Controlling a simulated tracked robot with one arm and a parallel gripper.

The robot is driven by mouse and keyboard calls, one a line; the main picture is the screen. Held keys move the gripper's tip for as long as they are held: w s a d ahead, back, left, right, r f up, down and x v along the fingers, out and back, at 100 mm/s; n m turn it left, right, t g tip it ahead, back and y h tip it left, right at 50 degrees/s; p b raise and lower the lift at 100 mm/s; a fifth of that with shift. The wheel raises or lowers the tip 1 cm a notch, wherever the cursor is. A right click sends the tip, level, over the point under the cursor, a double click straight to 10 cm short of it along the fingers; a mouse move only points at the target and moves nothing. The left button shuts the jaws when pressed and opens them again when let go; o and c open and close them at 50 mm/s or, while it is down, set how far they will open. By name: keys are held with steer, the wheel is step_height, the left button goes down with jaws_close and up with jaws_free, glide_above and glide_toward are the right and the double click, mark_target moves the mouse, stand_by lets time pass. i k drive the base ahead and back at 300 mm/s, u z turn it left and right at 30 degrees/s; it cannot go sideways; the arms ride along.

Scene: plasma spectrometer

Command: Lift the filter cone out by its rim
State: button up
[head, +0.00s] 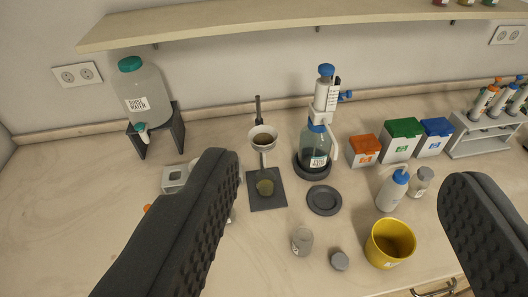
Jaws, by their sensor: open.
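The filter cone (263,140) is a small pale cone with brownish contents, seated in a funnel held on a stand (267,195) with a dark square base and an upright rod. Where the cone's rim ends and the funnel's begins is too small to tell.
A bottle with a blue-topped dispenser (318,140) stands close right of the funnel. A rinse water container (143,92) is at left. A yellow bucket (390,243), glass beaker (302,240) and wash bottle (392,190) stand in front. A shelf (270,22) overhangs the back.

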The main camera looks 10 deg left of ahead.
mark_target(262, 136)
steer(key=k, duration=0.5)
steer(key=u, duration=0.95)
steer(key=i, duration=1.15)
steer(key=z, duration=1.1)
